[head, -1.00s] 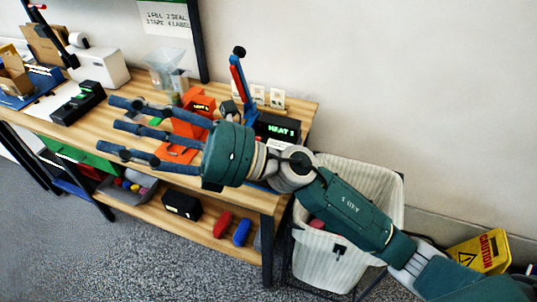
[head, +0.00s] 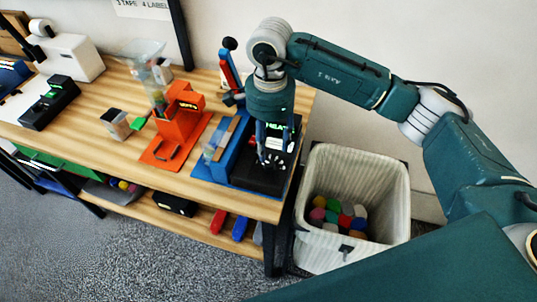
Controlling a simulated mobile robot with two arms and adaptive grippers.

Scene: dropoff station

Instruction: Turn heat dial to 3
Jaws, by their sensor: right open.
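The heat sealer is a black box (head: 259,182) on a blue base (head: 214,171) at the right end of the wooden table. A green-lit display (head: 277,126) on it reads "HEAT"; my fingers hide the rest. The heat dial (head: 274,162), with white marks around it, shows on top of the black box. My right gripper (head: 272,150) points down over the dial with its fingers open around or just above it. I cannot tell whether the fingers touch it. My left gripper is out of view.
An orange device (head: 178,122) stands left of the sealer. A blue and red lever (head: 230,70) rises behind it. A bin (head: 314,222) with coloured items stands on the floor right of the table. A black device (head: 48,103) and a white box (head: 70,55) stand at left.

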